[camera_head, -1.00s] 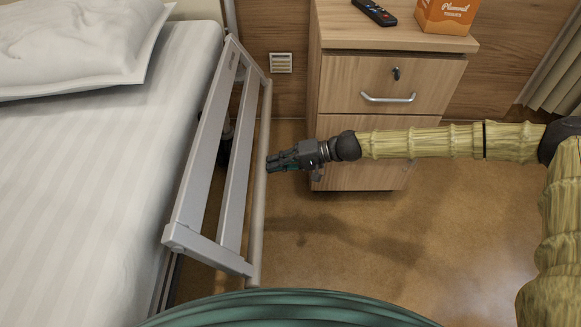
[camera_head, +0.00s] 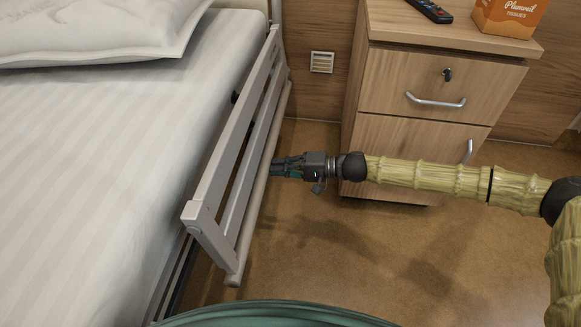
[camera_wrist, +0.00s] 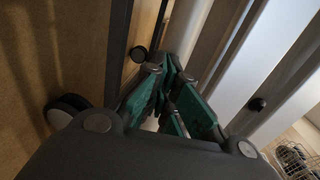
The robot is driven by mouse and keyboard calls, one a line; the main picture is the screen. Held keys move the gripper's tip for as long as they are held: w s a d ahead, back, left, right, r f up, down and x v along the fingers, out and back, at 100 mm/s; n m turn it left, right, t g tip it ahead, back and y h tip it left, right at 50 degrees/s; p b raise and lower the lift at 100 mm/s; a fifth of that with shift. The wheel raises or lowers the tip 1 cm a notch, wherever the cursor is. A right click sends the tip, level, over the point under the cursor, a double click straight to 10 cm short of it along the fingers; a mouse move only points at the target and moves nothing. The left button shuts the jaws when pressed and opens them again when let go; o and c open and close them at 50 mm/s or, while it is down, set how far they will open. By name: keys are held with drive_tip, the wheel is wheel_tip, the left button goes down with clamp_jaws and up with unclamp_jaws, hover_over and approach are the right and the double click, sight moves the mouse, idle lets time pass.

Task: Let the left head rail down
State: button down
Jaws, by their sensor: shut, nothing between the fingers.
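The left head rail (camera_head: 212,190) runs along the bed's right side, a grey frame of long flat bars. A rounded tube (camera_head: 253,205) forms its outer, lower-looking edge, and the frame slopes outward from the mattress. My gripper (camera_head: 275,168) is shut and empty, with its green-sided fingertips at the tube's outer side about midway along. I cannot tell whether they touch it. In the wrist view the closed fingers (camera_wrist: 172,72) point along pale and grey rail bars (camera_wrist: 262,50), which fill the right side. The rail's latch is not clearly seen.
The bed (camera_head: 85,190) with a pillow (camera_head: 100,25) fills the left. A wooden bedside cabinet (camera_head: 410,130) stands behind my arm, bearing a remote (camera_head: 430,10) and a tissue box (camera_head: 510,15). Floor is free at right. A dark caster (camera_wrist: 65,108) shows in the wrist view.

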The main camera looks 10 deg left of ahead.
sight(267, 168)
drive_tip(key=shift+s+a+f, duration=0.1)
drive_tip(key=shift+a+f, duration=0.15)
drive_tip(key=shift+a, duration=0.7)
drive_tip(key=shift+s+a+f, duration=0.1)
drive_tip(key=shift+a+f, duration=0.15)
drive_tip(key=shift+a, duration=0.65)
drive_tip(key=shift+a+r, duration=0.1)
drive_tip(key=w+d+f+p, duration=0.1)
drive_tip(key=d+f+p, duration=0.2)
drive_tip(key=d, duration=1.1)
drive_tip(key=shift+w, duration=0.2)
